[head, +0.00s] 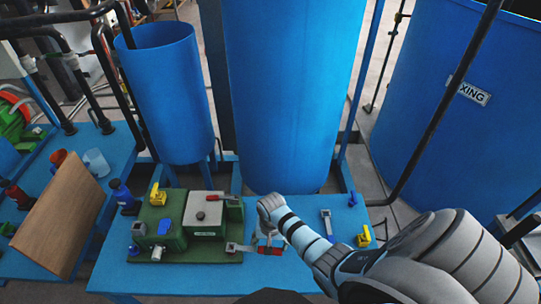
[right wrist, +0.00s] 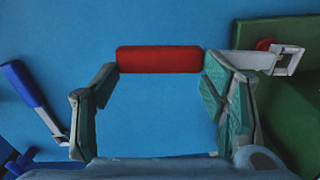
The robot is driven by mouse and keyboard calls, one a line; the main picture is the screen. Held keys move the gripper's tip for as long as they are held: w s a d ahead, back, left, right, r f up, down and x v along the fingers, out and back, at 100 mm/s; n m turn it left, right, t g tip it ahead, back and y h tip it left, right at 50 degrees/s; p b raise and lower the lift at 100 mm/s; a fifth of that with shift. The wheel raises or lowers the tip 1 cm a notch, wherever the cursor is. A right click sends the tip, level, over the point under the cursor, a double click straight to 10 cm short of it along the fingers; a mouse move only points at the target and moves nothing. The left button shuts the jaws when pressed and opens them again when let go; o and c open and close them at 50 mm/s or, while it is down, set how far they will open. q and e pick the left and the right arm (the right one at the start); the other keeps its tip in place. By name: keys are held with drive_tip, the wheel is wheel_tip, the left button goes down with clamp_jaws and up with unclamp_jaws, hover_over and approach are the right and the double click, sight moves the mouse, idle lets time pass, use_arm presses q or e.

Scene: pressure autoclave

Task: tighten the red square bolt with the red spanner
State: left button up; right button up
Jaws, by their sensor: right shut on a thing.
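My right gripper (right wrist: 160,68) is shut on the red handle of the red spanner (right wrist: 158,59), with one finger at each end of the handle. In the head view the spanner's red handle (head: 275,250) shows under my right gripper (head: 268,237). Its grey head points left, over the edge of the green base (right wrist: 300,100). A small red part (right wrist: 263,44) shows beside the spanner's shank, near the square head. I cannot tell if it is the red square bolt, or if the head is around a bolt. My left gripper is not in view.
A blue spanner (head: 326,222) and a yellow spanner (head: 363,236) are on the blue table to the right. The green base carries blocks, a yellow part (head: 157,195) and a red-handled part (head: 212,197). Tall blue tanks (head: 290,90) stand behind. The table's front strip is clear.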

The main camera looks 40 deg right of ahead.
drive_tip(key=shift+f+b, duration=0.9)
drive_tip(key=shift+f, duration=0.35)
drive_tip(key=o, duration=1.3)
drive_tip(key=shift+o, duration=0.2)
drive_tip(key=shift+r, duration=0.1)
wheel_tip(320, 180, up, 12)
drive_tip(key=shift+c, duration=0.5)
